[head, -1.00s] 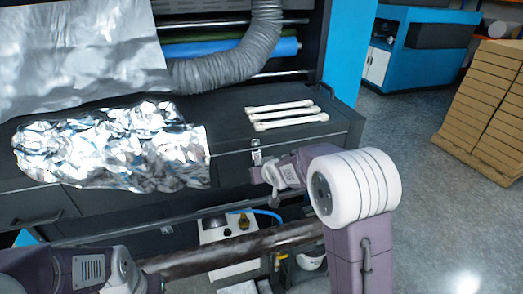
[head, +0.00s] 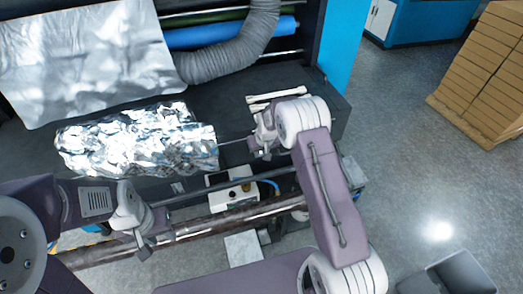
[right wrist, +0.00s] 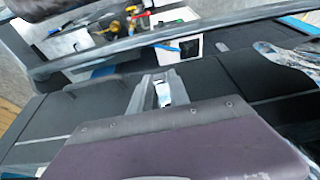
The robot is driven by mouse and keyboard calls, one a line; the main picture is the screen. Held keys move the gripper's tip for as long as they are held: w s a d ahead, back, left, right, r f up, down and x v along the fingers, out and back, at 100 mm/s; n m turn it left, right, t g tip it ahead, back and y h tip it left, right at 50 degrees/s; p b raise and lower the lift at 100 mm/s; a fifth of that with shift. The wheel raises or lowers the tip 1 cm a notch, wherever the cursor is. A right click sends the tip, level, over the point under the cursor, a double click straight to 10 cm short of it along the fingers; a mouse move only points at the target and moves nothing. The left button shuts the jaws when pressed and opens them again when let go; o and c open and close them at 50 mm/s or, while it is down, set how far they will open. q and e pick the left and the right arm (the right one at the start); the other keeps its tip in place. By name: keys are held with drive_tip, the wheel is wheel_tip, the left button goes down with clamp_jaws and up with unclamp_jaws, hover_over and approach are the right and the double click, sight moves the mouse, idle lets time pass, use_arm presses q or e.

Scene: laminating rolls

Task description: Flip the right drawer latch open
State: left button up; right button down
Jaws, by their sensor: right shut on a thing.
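The dark cabinet (head: 233,117) has its drawer fronts along its front edge. My right gripper (head: 257,152) is at the front edge of the cabinet, at the right drawer, and hides the latch in the head view. In the right wrist view its two fingers (right wrist: 154,92) are closed around a small shiny metal piece (right wrist: 164,93) at the drawer front, which looks like the drawer latch. Most of that piece is hidden by the fingers. My left gripper (head: 142,246) hangs low at the left, near the brown roller and apart from the drawers; its opening is unclear.
Crumpled foil (head: 135,142) lies on the cabinet top, left of my right gripper.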

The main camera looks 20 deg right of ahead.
sight(261, 153)
drive_tip(key=shift+w+r+g, duration=0.15)
drive_tip(key=shift+r+g, duration=0.25)
drive_tip(key=shift+g, duration=0.3)
drive_tip(key=shift+r, duration=0.1)
drive_tip(key=shift+g, duration=0.3)
drive_tip(key=c, duration=1.2)
unclamp_jaws()
drive_tip(key=shift+c, duration=0.2)
wheel_tip(261, 153, up, 3)
drive_tip(key=b, duration=0.2)
drive_tip(key=shift+f+b, duration=0.2)
drive_tip(key=shift+b, duration=0.1)
wheel_tip(261, 153, up, 6)
drive_tip(key=s+b, duration=0.1)
drive_tip(key=b, duration=0.1)
drive_tip(key=shift+s+r, duration=0.15)
drive_tip(key=shift+r, duration=0.05)
